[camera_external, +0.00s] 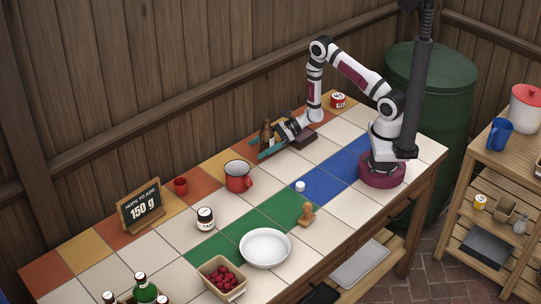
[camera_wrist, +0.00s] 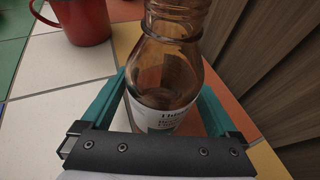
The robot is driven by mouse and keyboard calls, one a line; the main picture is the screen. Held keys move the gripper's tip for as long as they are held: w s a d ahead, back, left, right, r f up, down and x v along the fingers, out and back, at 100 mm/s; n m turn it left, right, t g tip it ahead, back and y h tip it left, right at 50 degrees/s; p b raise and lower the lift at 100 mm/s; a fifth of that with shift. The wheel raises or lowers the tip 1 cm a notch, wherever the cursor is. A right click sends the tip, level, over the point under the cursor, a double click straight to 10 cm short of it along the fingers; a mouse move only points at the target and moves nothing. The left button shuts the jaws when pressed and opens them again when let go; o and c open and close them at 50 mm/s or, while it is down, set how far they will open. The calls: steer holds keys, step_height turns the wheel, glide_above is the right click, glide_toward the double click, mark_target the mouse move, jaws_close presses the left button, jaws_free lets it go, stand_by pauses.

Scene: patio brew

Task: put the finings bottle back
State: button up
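A brown amber glass bottle (camera_external: 266,136) stands upright near the back edge of the tiled table. In the wrist view the bottle (camera_wrist: 165,75) has a white label, only partly readable, and its top is cut off by the frame. I take it for the finings bottle. My gripper (camera_external: 272,139) is low beside it, with its teal fingers open on either side of the bottle. In the wrist view the bottle is between the fingers of my gripper (camera_wrist: 164,82). Whether either finger touches it is not clear.
A red mug (camera_external: 238,178) stands left of the bottle. A white cap (camera_external: 300,186), wooden stamp (camera_external: 306,215) and white bowl (camera_external: 265,248) are toward the front. A wooden fence runs behind.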

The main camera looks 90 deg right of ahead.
steer(key=shift+r, duration=0.15)
steer(key=v, duration=1.2)
